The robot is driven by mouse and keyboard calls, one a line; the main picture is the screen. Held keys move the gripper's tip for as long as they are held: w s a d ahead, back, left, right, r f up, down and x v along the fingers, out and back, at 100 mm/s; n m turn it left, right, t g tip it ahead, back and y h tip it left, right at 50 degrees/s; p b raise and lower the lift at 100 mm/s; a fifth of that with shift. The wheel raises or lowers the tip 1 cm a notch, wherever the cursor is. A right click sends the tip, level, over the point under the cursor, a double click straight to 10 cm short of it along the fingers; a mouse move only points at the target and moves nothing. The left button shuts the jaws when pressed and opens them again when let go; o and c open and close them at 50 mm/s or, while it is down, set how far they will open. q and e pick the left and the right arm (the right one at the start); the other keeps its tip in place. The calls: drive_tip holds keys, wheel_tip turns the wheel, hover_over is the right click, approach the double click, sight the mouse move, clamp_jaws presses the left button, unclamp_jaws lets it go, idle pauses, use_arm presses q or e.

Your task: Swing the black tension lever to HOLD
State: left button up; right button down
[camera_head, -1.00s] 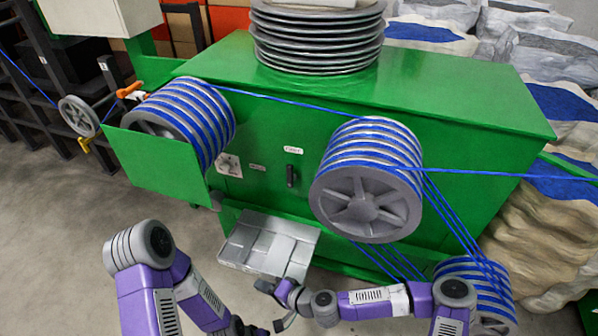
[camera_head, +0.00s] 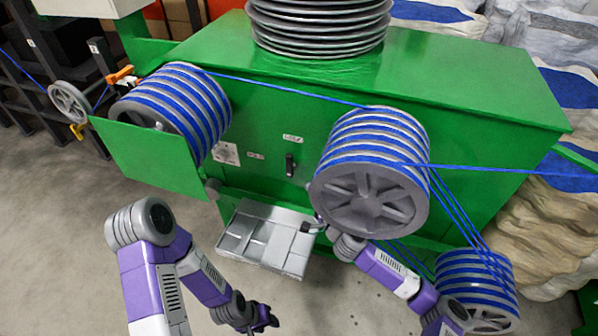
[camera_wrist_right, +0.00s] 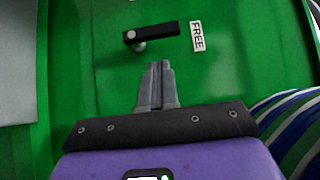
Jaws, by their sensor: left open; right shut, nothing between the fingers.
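The black tension lever (camera_head: 290,165) is on the green machine's front panel, standing upright under a small white label (camera_head: 293,138). In the right wrist view the lever (camera_wrist_right: 152,36) points at that label, which reads FREE (camera_wrist_right: 197,36). A second small label (camera_head: 256,156) left of the lever is too small to read. My right gripper (camera_head: 312,227) is shut and empty, below the lever in front of the panel. Its fingertips (camera_wrist_right: 157,66) show just short of the lever, seemingly apart from it. My left gripper (camera_head: 268,320) is open, low over the floor.
A large blue-wound drum (camera_head: 370,200) stands close right of the lever, and another drum (camera_head: 190,110) is to the left. A grey tray (camera_head: 240,228) juts out below the panel. Blue cable (camera_head: 290,90) runs between the drums above the lever.

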sight(291, 163)
use_arm(q)
wheel_tip(291, 163, down, 2)
drive_tip(key=shift+f+b, duration=0.1)
drive_tip(key=shift+b, duration=0.9)
use_arm(e)
drive_tip(key=x, duration=0.9)
drive_tip(key=shift+d, duration=0.15)
